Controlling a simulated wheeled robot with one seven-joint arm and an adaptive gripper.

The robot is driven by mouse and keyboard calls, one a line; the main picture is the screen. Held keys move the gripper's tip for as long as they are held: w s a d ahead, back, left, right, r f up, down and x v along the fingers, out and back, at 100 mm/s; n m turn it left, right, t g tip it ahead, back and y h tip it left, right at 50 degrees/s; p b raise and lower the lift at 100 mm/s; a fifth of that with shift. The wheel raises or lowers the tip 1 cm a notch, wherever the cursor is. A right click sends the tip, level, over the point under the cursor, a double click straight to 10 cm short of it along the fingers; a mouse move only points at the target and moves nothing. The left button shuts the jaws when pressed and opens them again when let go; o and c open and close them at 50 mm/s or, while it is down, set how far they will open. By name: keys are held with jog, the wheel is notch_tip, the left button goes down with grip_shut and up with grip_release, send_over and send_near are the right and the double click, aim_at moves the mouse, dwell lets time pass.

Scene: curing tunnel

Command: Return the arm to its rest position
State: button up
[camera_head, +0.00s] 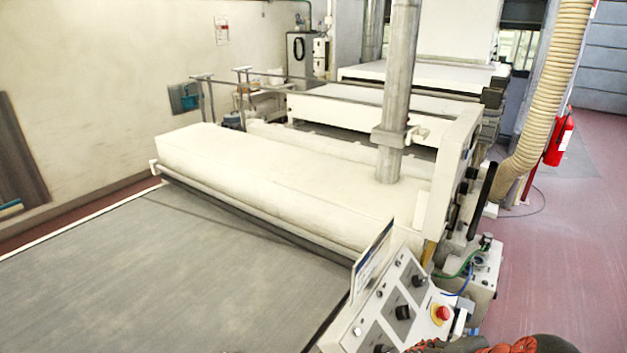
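My gripper is not in view, and I cannot see how my arm stands. At the bottom edge, right of the middle, there are rounded dark and red-orange shapes, cut off by the frame. I cannot tell what they are.
A wide grey conveyor bed (170,275) runs under a long cream machine housing (270,185). A tilted control panel (385,310) with black knobs and a red button (441,313) stands close at its right. A ribbed hose (548,100) and a fire extinguisher (560,138) stand beyond. The reddish floor (565,255) at right looks clear.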

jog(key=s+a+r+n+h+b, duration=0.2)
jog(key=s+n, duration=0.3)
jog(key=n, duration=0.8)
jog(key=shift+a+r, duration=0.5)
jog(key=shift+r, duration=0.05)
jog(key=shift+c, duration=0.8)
